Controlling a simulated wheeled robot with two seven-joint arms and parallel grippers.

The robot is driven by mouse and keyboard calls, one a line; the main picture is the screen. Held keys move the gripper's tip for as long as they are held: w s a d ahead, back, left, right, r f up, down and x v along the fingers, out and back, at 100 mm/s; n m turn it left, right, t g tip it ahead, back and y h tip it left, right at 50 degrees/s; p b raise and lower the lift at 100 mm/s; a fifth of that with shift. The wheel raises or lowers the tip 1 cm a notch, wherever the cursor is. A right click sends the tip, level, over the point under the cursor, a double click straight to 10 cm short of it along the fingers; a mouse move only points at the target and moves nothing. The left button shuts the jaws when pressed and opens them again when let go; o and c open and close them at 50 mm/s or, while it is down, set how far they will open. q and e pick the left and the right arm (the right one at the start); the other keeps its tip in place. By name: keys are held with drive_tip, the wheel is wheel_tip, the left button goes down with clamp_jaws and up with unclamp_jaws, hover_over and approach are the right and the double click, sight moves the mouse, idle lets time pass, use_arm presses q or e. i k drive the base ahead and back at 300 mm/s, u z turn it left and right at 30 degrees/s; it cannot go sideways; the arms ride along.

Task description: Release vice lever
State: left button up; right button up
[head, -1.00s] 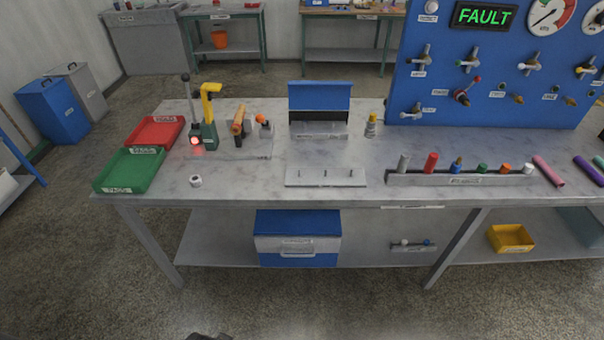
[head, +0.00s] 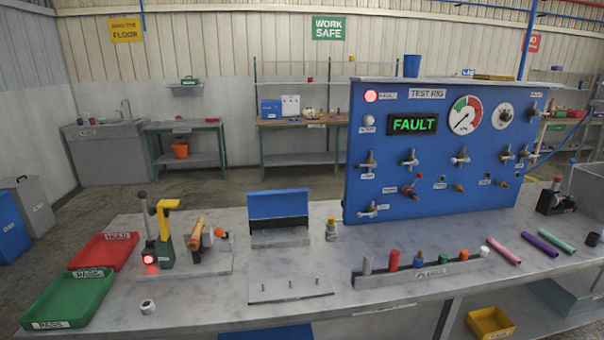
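A small fixture on a grey base plate (head: 212,262) stands at the left of the workbench in the head view. On it is a tan, roughly cylindrical piece (head: 196,232) on a dark support, with an orange knob (head: 219,232) just right of it. This may be the vice and its lever, but the parts are too small to tell. Left of them stand a yellow and green upright tool (head: 164,235) and a dark upright lever with a ball top (head: 142,195), with a red lamp glowing at its foot. Neither of my grippers is in view.
Red (head: 105,251) and green (head: 68,300) trays lie at the bench's left end. A pegged plate (head: 290,289), an open blue-lidded box (head: 278,210) and a rack of coloured plugs (head: 420,270) lie further right. A blue test rig (head: 435,150) reading FAULT stands behind.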

sight(219, 232)
drive_tip(key=z, duration=2.65)
drive_tip(key=k, duration=2)
drive_tip(key=u, duration=2.5)
